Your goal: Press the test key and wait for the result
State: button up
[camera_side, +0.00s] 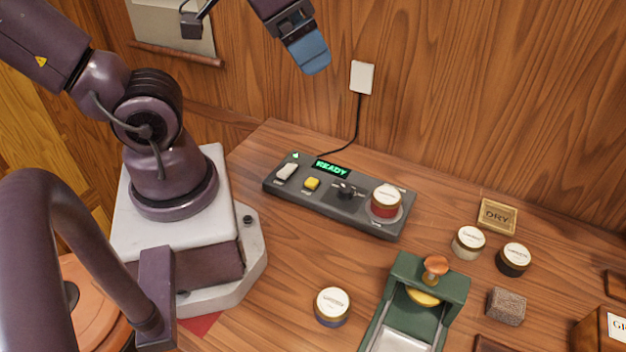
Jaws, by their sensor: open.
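A dark grey tester box (362,215) lies near the back of the wooden worktop. Its display (332,168) reads READY in green. The box has a white key (287,171), a yellow key (312,183) and a black knob (345,190); I cannot read which one is the test key. A small green light shows above the white key. A red tin with a pale lid (386,203) sits on the round plate at the box's right end. My gripper (311,58) is open, with a blue fingertip showing, high above and apart from the box; nothing shows in it.
A green press (459,284) with an orange-brown knob stands front right. A blue-based tin (332,306), a cream tin (468,242), a black tin (513,260), a brown block (506,306) and a DRY sign (497,216) lie around. A black cord runs to a wall plate (362,77).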

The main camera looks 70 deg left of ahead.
grip_shut()
dwell(1.7)
